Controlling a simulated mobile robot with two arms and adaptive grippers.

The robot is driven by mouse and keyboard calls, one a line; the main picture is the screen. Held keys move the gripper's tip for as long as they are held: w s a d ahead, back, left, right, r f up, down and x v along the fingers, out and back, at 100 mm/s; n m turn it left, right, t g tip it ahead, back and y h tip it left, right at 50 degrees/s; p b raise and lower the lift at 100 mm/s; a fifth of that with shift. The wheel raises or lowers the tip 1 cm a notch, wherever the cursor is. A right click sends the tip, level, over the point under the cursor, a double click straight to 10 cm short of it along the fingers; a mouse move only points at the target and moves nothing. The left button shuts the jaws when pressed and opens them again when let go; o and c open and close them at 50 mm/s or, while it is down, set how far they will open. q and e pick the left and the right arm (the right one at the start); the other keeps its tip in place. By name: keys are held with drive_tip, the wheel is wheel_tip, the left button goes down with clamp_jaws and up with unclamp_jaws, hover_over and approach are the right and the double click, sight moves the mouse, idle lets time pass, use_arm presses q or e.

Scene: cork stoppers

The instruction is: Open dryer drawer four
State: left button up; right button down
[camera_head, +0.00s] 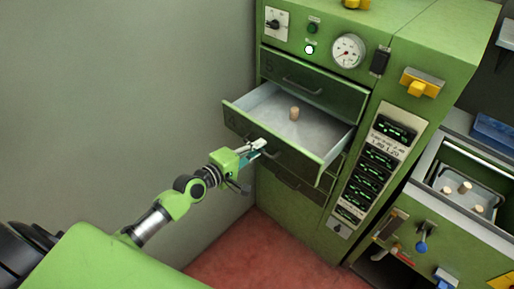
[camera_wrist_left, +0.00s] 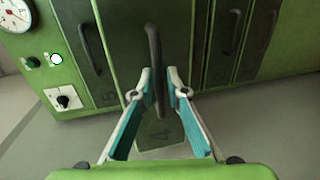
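Dryer drawer four (camera_head: 318,160) is pulled well out of the green dryer in the head view. Its grey inside shows, with one cork stopper (camera_head: 294,113) standing in it. My left gripper (camera_head: 262,145) is at the drawer's front. In the head view the gripper hides part of the handle. My right gripper is not in view.
Closed drawer five (camera_head: 302,84) is just above, and another closed drawer (camera_head: 290,185) is below. A gauge (camera_head: 347,51) and displays (camera_head: 372,160) are on the dryer. A unit with corks in a tray (camera_head: 489,197) stands right. Red floor (camera_head: 245,250) is clear below.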

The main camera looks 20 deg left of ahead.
use_arm(q)
drive_tip(key=v, duration=1.2)
idle(0.5)
drive_tip(key=s+a+f+m+g+y, duration=0.2)
drive_tip(key=s+f, duration=0.1)
drive_tip(key=f, duration=0.8)
drive_tip(key=s+a+f+m+g+y+b, duration=0.1)
drive_tip(key=s+a+f+m, duration=0.2)
drive_tip(key=f, duration=0.7)
drive_tip(key=s+a+f+m+g+y, duration=0.15)
drive_tip(key=s+f, duration=0.25)
drive_tip(key=f, duration=0.7)
drive_tip(key=s+d+f+m+g, duration=0.2)
drive_tip(key=s+f+m+g, duration=0.25)
drive_tip(key=s+f, duration=0.9)
drive_tip(key=s+d+f+m+g, duration=0.2)
drive_tip(key=s+d+f, duration=0.2)
drive_tip(key=s, duration=0.4)
drive_tip(key=s+d+f+m+g+b, duration=0.1)
drive_tip(key=s+d+f+m+g, duration=0.1)
drive_tip(key=s, duration=0.7)
wheel_tip(320, 180, down, 3)
drive_tip(key=shift+d+f+m+g+y, duration=0.1)
drive_tip(key=shift+d+m+g+y, duration=0.3)
drive_tip(key=shift+d+m, duration=0.6)
